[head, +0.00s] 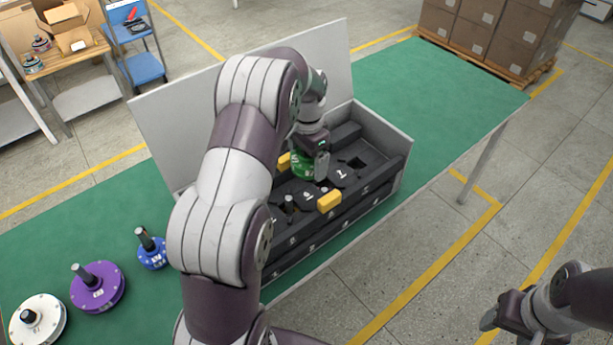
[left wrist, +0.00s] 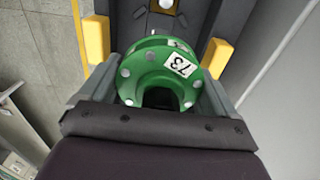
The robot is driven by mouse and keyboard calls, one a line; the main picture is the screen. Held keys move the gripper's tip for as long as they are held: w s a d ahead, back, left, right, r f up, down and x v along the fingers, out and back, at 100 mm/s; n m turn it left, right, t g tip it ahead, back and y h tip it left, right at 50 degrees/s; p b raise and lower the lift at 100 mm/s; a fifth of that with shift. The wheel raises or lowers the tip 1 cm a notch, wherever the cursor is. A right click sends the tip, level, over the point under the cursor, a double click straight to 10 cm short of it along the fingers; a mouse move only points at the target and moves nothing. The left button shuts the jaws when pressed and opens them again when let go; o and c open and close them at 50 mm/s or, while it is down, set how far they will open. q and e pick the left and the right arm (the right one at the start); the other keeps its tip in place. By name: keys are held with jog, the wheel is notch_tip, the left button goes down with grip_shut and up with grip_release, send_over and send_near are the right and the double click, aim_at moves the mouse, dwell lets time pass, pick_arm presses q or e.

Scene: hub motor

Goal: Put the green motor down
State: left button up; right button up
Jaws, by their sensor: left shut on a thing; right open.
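The green motor (head: 303,168) is partly hidden behind my left gripper in the head view. In the left wrist view the green motor (left wrist: 160,72) sits between the two fingers and carries a white label reading 73. My left gripper (head: 312,150) is shut on it, over the dark foam insert (head: 375,158) of the open white case (head: 408,150). I cannot tell whether the motor touches the foam. My right gripper (head: 500,312) is open and empty at the lower right, away from the table.
Blue (head: 152,254), purple (head: 97,288) and white (head: 38,318) motors stand on the green table (head: 440,85) left of the case. Yellow blocks (head: 329,201) sit on the case insert. The case's raised lid (head: 165,130) stands behind.

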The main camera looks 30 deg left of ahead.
aim_at(308, 195)
pick_arm(q)
jog(key=f+p, duration=0.1)
jog(key=f, duration=0.3)
jog(key=f+p, duration=0.1)
jog(key=f, duration=0.4)
jog(key=shift+s+d, duration=0.1)
jog(key=shift+s, duration=0.1)
jog(key=shift+f, duration=0.2)
jog(key=shift+f, duration=0.1)
